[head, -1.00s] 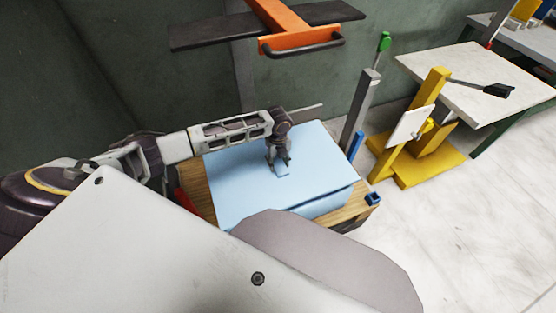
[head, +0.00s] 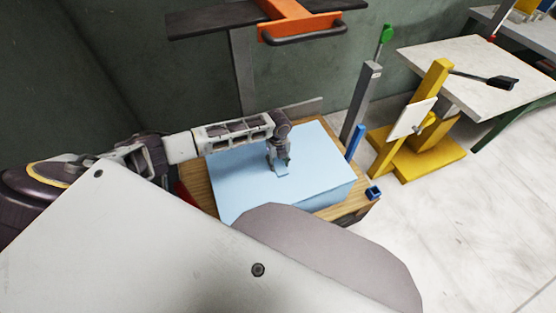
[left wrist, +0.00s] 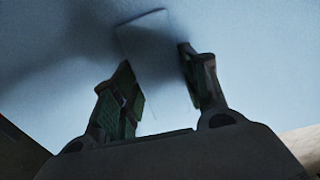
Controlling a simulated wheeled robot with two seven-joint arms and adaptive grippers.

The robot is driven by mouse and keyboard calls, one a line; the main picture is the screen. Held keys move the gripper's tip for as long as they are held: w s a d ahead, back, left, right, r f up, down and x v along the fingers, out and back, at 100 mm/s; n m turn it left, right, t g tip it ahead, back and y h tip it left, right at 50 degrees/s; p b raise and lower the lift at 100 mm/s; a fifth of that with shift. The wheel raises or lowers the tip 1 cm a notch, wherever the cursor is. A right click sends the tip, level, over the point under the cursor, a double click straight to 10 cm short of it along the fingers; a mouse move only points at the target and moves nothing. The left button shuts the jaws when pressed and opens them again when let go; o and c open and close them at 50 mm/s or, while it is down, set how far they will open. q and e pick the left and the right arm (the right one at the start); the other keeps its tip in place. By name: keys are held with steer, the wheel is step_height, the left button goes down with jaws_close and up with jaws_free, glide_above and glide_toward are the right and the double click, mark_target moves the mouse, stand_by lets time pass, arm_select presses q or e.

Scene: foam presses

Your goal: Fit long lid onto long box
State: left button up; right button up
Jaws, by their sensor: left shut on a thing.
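The long lid (head: 320,165) is a light blue flat panel with a small upright tab in its middle. It lies over the long box, whose light blue front wall (head: 337,200) shows below the lid's edge at the lower right. Their edges look nearly lined up; I cannot tell whether the lid is fully seated. My left gripper (head: 281,170) is shut on the lid's tab from above. In the left wrist view, the tab stands between the fingers (left wrist: 157,60), with the blue lid surface beyond. My right gripper is not in view.
The box stands on a wooden tabletop (head: 198,185) with blue corner pieces (head: 374,193) at its right. A grey post with a green knob (head: 386,34) and a yellow stand (head: 425,150) stand to the right.

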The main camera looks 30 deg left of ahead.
arm_select(q)
steer(key=shift+f, duration=0.4)
steer(key=o, duration=1.1)
steer(key=shift+o, duration=0.2)
steer(key=shift+r, duration=0.1)
step_height(320, 180, up, 12)
steer(key=shift+s+f, duration=0.1)
steer(key=shift+f, duration=0.1)
stand_by(1.0)
